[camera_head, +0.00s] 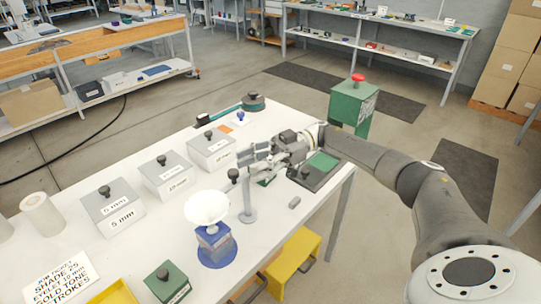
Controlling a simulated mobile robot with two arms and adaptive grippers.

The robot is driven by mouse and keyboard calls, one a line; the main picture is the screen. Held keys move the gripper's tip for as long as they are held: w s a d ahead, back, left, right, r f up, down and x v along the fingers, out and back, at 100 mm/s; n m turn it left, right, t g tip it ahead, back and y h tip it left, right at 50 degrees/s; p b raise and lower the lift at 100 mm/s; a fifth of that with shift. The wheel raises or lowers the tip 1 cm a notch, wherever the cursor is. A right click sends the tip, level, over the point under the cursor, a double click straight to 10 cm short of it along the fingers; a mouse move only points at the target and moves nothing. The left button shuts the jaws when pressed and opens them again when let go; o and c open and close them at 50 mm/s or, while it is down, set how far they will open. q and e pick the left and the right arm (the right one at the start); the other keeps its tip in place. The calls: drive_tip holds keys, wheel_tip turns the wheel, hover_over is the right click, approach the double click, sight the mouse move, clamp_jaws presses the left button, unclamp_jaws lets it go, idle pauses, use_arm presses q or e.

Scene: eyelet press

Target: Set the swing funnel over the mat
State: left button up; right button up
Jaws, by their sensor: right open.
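A white funnel-like bowl (207,206) sits at the front of the white table, above a blue block on a round blue base (217,252). A grey post on a round foot (248,204) stands just right of it, with a dark knob (233,175) near its top. A green mat (322,162) lies on a dark plate at the table's right end. The bowl is left of the mat, not over it. My right gripper (251,162) is open above the table, close to the post's top; I cannot tell whether it touches it. My left gripper is out of view.
Grey lidded boxes with black knobs (167,177) stand in a row behind. A small green box (168,283), a job card (62,281) and a yellow tray (115,292) are at the front. A green box with a red button (353,104) stands beyond the table's right end.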

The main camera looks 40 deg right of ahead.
drive_tip(key=d, duration=0.6)
drive_tip(key=shift+d, duration=0.4)
drive_tip(key=shift+s, duration=0.1)
